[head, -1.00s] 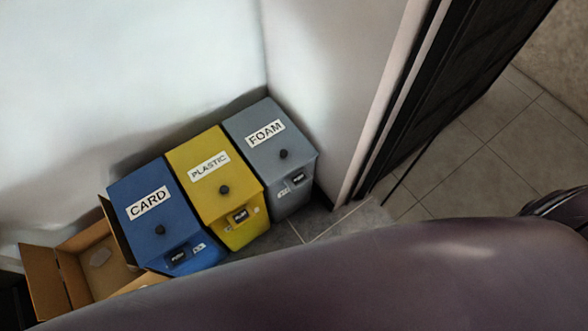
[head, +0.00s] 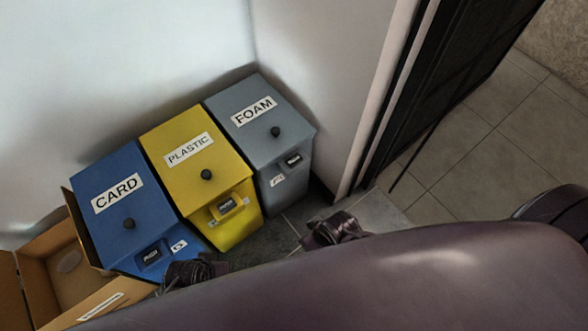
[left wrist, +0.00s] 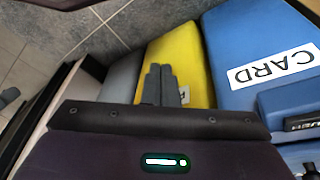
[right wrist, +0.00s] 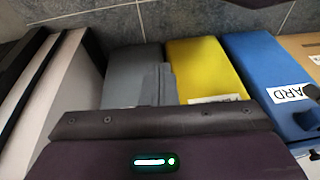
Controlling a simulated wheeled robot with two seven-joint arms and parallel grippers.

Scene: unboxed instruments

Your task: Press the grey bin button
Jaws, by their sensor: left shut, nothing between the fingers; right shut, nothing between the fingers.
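The grey bin (head: 262,100), labelled FOAM, stands at the right end of a row of bins in the head view. A round black button (head: 275,132) sits on its lid. The bin also shows in the left wrist view (left wrist: 119,82) and the right wrist view (right wrist: 132,65), partly hidden, with no button visible there. My right gripper (head: 335,228) is low in front of the grey bin, apart from its button; its fingers (right wrist: 158,85) are together and empty. My left gripper (head: 195,270) is low by the blue bin's front; its fingers (left wrist: 160,85) are together and empty.
The yellow PLASTIC bin (head: 180,135) and blue CARD bin (head: 100,180) stand left of the grey one, each with a black button. An open cardboard box (head: 50,260) is at far left. A wall edge and dark door (head: 440,90) rise on the right.

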